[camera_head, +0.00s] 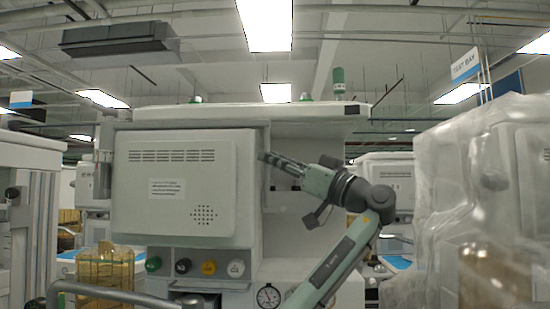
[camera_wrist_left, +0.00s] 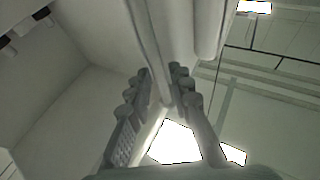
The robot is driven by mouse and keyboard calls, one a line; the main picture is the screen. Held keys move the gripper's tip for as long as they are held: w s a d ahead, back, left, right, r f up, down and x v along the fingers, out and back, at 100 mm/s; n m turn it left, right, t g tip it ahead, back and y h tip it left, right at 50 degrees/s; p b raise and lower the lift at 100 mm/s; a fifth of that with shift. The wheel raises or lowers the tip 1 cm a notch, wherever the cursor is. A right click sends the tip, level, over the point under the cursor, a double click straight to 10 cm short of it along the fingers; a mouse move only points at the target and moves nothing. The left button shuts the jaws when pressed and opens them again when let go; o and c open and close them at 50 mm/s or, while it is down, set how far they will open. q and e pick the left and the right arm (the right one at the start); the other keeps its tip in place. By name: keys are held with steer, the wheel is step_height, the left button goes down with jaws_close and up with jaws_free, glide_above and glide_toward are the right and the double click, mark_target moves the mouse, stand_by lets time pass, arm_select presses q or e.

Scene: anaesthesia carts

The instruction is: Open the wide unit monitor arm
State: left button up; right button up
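The wide unit (camera_head: 330,120) is a large pale cart in the middle of the head view. Its monitor (camera_head: 175,190) shows as a boxy panel with vent slots, a label and a round dot grille. The monitor arm itself cannot be made out. My left gripper (camera_head: 264,158) points left, with its fingertips at the monitor's upper right edge. In the left wrist view, the fingers of my left gripper (camera_wrist_left: 162,75) are apart, with a pale edge (camera_wrist_left: 160,45) just beyond or between the tips. Contact cannot be told. My right gripper is out of view.
Coloured round knobs (camera_head: 208,267) and a gauge (camera_head: 268,296) sit below the monitor. A plastic-wrapped unit (camera_head: 440,200) stands close on the right. Another pale cart (camera_head: 30,160) stands at the left. A wrapped box stack (camera_head: 105,270) is at the lower left.

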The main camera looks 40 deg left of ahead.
arm_select(q)
jaws_close()
steer(key=shift+f, duration=0.1)
stand_by(0.4)
